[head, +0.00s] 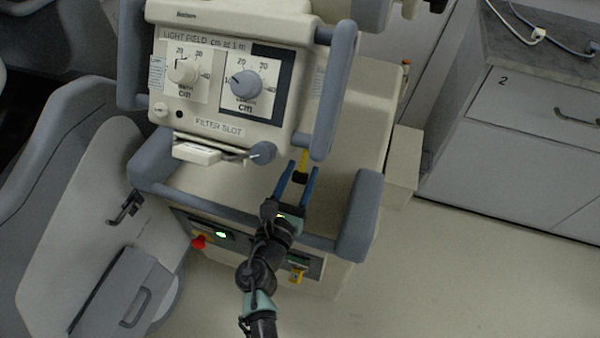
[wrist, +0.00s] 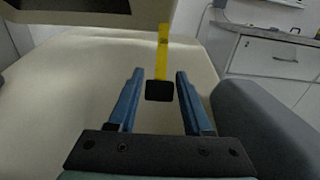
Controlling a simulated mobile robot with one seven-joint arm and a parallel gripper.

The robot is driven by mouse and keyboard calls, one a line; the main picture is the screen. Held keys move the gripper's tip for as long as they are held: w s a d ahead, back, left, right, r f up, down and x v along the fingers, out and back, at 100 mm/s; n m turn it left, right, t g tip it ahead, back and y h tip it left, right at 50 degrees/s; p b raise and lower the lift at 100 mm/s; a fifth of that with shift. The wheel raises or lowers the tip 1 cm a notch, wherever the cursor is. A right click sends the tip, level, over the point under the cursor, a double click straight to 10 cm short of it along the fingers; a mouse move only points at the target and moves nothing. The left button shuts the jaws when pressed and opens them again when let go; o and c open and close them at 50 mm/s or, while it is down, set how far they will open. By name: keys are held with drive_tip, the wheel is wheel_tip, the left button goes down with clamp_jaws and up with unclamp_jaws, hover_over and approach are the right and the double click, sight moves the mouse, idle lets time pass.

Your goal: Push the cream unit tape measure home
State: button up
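The cream unit (head: 225,110) has two dials and grey side handles, and its lower edge also shows at the top of the wrist view (wrist: 80,18). A yellow tape (head: 303,160) hangs from the unit's lower right, with a black end piece (head: 300,178) at the bottom. In the wrist view the tape (wrist: 163,50) hangs down to the black end piece (wrist: 159,91). My gripper (head: 303,167) is open, its two blue fingers on either side of the tape end. In the wrist view, gaps show between the end piece and both fingers (wrist: 159,74).
A grey padded handle (head: 360,215) stands close to the right of my gripper, and a grey bar runs below it. A red button (head: 198,242) is on the front panel. A drawer cabinet (head: 525,130) stands at the right, with bare floor before it.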

clamp_jaws()
idle(1.1)
